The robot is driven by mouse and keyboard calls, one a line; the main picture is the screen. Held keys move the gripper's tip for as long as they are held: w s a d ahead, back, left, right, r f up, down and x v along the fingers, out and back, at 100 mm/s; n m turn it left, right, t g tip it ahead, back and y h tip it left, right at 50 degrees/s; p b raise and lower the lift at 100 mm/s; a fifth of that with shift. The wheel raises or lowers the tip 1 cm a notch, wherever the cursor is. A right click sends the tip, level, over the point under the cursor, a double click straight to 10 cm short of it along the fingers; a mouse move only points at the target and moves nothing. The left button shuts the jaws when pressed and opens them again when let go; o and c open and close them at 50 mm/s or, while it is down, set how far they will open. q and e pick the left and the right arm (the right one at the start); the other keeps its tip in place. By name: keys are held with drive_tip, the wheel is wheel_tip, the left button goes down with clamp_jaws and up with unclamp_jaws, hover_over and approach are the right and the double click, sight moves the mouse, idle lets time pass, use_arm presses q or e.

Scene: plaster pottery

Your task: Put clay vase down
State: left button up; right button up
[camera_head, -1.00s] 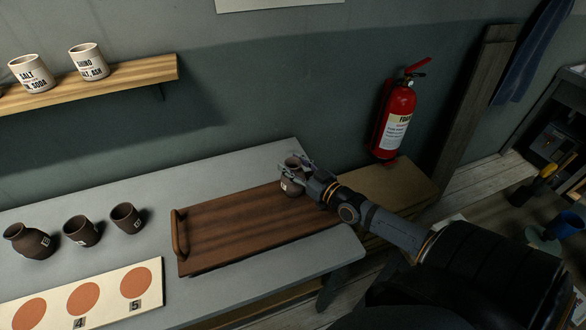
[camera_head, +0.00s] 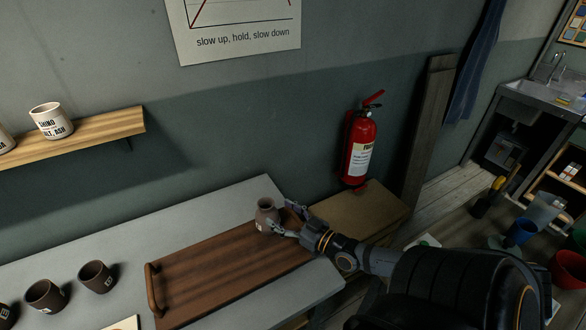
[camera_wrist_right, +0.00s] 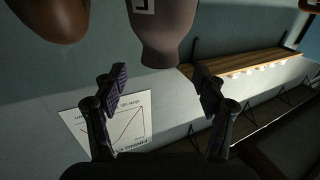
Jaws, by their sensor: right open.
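The clay vase (camera_head: 265,214), small and brown with a narrow neck and a pale label, is upright at the far right end of the wooden tray (camera_head: 215,268). My right gripper (camera_head: 283,219) is open just right of the vase. In the right wrist view, the vase (camera_wrist_right: 162,30) shows neck down, beyond the spread fingertips of the right gripper (camera_wrist_right: 160,88), with a gap between. The vase's base is partly hidden, so its exact contact with the tray is hard to see. My left gripper is out of view.
Brown cups (camera_head: 96,277) stand on the grey table (camera_head: 60,250) left of the tray. A red fire extinguisher (camera_head: 358,145) hangs on the wall behind. A shelf (camera_head: 100,128) with a labelled jar (camera_head: 51,121) is at the upper left. A brown rounded object (camera_wrist_right: 58,18) is near the vase.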

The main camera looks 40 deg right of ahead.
drive_tip(key=s, duration=0.1)
drive_tip(key=s+p, duration=0.1)
drive_tip(key=s, duration=0.1)
drive_tip(key=s+d, duration=0.1)
drive_tip(key=s, duration=0.1)
drive_tip(key=shift+s, duration=0.25)
